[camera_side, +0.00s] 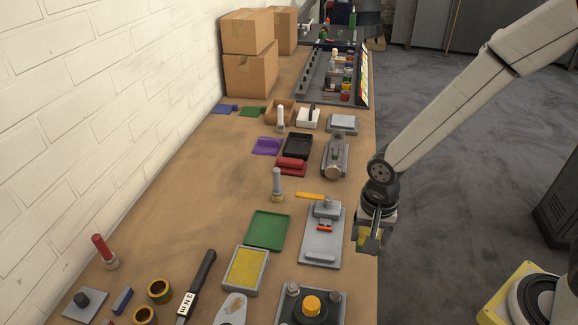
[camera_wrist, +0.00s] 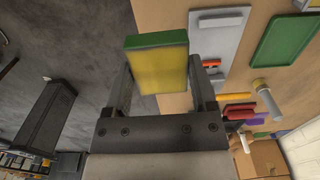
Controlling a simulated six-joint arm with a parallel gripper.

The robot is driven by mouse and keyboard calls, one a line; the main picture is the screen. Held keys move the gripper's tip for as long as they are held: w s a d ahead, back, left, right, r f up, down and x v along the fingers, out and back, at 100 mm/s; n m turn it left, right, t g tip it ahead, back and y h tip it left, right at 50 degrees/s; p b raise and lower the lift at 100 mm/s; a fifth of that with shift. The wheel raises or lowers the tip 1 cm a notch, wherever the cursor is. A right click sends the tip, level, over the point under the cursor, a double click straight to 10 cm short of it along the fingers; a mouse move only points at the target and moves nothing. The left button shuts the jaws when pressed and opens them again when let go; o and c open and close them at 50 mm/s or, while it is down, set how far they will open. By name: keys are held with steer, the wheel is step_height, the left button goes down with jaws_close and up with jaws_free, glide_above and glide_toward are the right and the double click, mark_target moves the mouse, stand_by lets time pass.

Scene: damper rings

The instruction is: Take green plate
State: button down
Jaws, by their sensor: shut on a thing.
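My gripper (camera_wrist: 158,85) is shut on a thick rectangular green plate (camera_wrist: 156,40). In the wrist view its upper side is green and its broad face towards me is yellow, with one finger on each side. In the side view my gripper (camera_side: 369,240) hangs at the bench's right edge, and the held plate shows partly as a yellow-green patch (camera_side: 361,238) between the dark fingers. A flat green tray (camera_side: 267,230) with a raised rim lies empty on the bench, left of my gripper. It also shows in the wrist view (camera_wrist: 287,36).
A grey fixture plate (camera_side: 321,248) with a red-orange part stands between the tray and my gripper. The bench's left middle is clear.

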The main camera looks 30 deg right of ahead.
steer(key=shift+s+d+r, duration=0.15)
steer(key=shift+s+r, duration=0.15)
steer(key=shift+s, duration=0.35)
steer(key=shift+s+d+r, duration=0.15)
steer(key=shift+s+r, duration=0.15)
steer(key=shift+s, duration=0.35)
steer(key=shift+w, duration=0.15)
